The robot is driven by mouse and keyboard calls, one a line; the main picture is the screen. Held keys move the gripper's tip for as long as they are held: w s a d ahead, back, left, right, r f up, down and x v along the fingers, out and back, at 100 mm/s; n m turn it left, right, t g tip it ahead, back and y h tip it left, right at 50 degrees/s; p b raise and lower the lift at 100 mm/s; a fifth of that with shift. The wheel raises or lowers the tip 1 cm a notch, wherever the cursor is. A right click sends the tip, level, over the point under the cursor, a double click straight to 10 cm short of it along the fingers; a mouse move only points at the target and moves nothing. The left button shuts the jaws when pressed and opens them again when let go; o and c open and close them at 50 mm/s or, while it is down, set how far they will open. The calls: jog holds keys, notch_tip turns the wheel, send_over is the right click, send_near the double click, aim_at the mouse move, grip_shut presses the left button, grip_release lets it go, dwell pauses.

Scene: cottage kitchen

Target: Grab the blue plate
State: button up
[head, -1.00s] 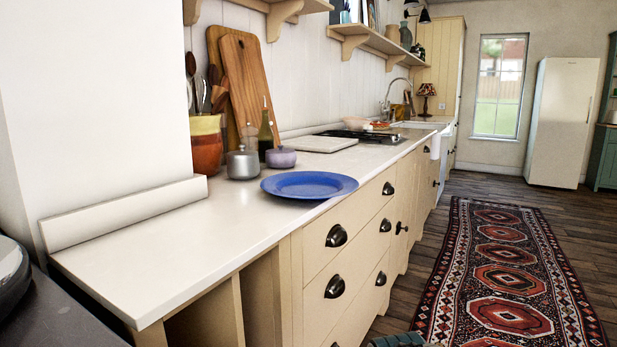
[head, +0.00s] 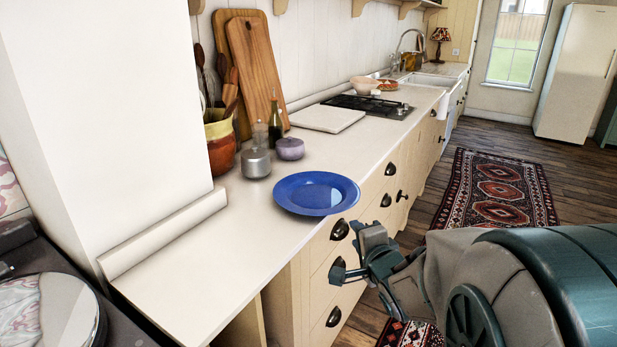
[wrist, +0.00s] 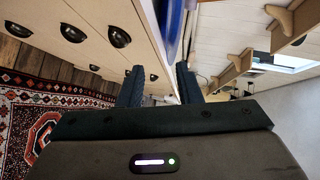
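The blue plate (head: 316,193) lies flat on the white counter (head: 240,235), close to its front edge, in the head view. Its blue edge also shows at the top of the wrist view (wrist: 172,28). My gripper (head: 352,254) is in front of the drawers, just below and to the right of the plate in the head view. Its two fingers stand apart with nothing between them, as the wrist view shows (wrist: 160,84). It does not touch the plate.
A grey lidded pot (head: 256,164), a purple pot (head: 290,149) and a dark bottle (head: 275,125) stand behind the plate. A white board (head: 327,118) and a hob (head: 368,106) lie farther along. The counter's near end is clear.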

jog(key=p, duration=0.4)
send_near(337, 212)
jog(key=d+x, duration=0.1)
jog(key=x, duration=0.4)
jog(key=shift+a+x, duration=0.25)
jog(key=shift+x, duration=1.15)
jog(key=shift+a+x, duration=0.2)
jog(key=shift+x, duration=1.2)
jog(key=shift+s, duration=0.1)
grip_shut()
jog(key=shift+r, duration=0.15)
